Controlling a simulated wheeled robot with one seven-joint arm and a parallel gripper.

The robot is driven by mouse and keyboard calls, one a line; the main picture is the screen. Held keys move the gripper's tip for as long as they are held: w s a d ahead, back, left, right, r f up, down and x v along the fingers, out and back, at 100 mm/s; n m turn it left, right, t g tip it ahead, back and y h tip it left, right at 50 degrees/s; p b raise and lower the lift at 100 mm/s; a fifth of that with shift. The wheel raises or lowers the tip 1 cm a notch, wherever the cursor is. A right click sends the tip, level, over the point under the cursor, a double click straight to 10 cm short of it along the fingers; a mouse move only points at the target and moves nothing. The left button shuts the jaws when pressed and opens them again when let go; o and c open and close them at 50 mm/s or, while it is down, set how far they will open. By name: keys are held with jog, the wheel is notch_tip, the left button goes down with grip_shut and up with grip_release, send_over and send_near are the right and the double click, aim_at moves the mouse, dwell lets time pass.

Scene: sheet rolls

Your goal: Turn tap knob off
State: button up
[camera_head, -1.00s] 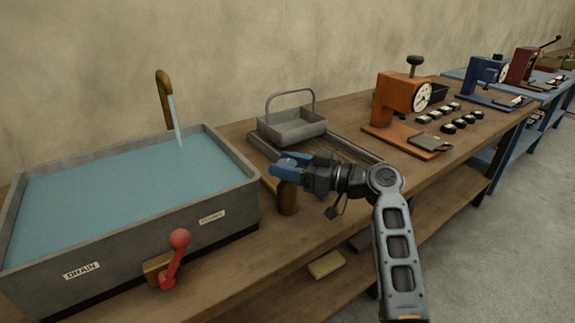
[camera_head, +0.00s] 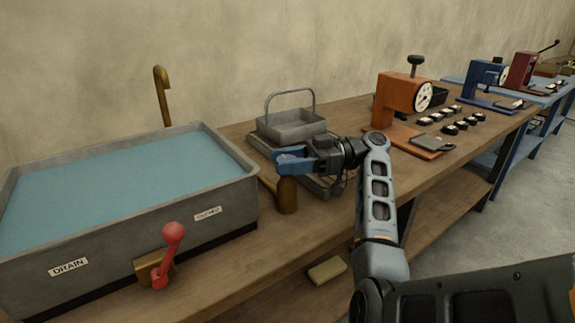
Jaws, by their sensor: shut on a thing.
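The brass tap spout (camera_head: 163,98) rises behind the basin (camera_head: 232,160), and no water runs from it. The basin is filled with water. The brass tap knob (camera_head: 287,196) stands on the bench at the basin's right side, with a brass pipe leading from it towards the basin. My gripper (camera_head: 286,162) has blue fingers and is shut on the top of the tap knob. The fingers hide the knob's upper part, so its exact angle is hard to tell.
A red drain lever (camera_head: 168,256) sticks out of the basin's front. A grey wire-handled tray (camera_head: 292,125) stands behind my gripper. An orange dial press (camera_head: 402,98) and several small black-and-white pieces are further right. A yellowish block (camera_head: 327,270) lies on the lower shelf.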

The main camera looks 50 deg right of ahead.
jog(key=shift+f+g, duration=0.1)
jog(key=shift+g, duration=0.2)
jog(key=o, duration=0.9)
jog(key=shift+o, duration=0.2)
jog(key=v, duration=0.7)
jog(key=shift+s+d+b, duration=0.15)
jog(key=shift+d+b, duration=0.15)
jog(key=shift+b, duration=0.15)
